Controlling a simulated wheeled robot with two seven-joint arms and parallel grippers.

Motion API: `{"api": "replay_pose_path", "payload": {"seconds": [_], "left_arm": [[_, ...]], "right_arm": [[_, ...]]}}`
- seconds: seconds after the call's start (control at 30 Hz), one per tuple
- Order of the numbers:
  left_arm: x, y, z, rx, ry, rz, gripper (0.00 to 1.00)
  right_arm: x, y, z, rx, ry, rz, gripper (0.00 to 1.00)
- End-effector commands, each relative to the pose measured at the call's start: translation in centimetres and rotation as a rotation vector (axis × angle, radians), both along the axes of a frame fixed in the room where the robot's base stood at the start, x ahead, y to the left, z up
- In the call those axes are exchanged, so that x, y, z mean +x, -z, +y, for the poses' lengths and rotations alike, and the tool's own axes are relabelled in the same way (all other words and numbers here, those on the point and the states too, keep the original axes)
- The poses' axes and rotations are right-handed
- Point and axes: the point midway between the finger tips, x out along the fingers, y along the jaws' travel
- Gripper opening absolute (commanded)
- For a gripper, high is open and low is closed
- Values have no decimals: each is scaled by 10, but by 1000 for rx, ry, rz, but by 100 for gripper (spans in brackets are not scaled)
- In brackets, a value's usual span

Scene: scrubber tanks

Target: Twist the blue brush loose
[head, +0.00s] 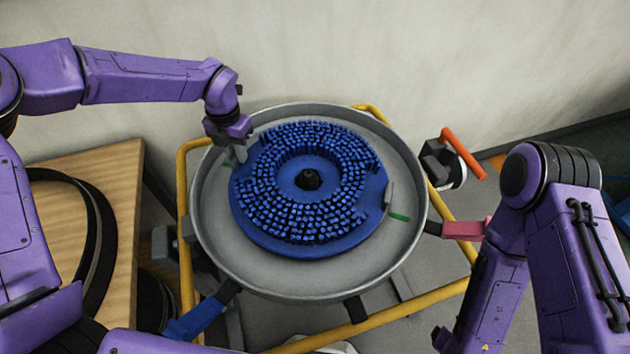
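The blue brush (311,240) is a round disc with several rings of short bristles and a dark hub at its centre. It lies inside a round grey pan (270,280). My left gripper (236,155) reaches down at the brush's upper left edge, inside the pan's rim. Its fingertips are small and partly hidden, so I cannot tell if they touch the brush or how far apart they are. My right arm stands at the right, and its gripper is not clearly visible. A small grey tab and a green mark (399,217) sit at the brush's right edge.
A yellow tube frame (420,300) carries the pan. A wooden table (115,175) with a black ring-shaped strip (100,235) stands at the left. An orange handle (463,153), a pink-red lever (462,230) and a blue lever (195,320) stick out around the pan. A pale wall is behind.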

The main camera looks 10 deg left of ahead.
Motion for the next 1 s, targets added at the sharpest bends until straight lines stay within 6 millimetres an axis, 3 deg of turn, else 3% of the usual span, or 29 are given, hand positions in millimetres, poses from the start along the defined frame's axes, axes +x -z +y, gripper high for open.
{"api": "replay_pose_path", "payload": {"seconds": [1.0], "left_arm": [[-29,-1,3,-1,-161,-1,0]], "right_arm": [[0,7,0,0,0,0,81]]}}
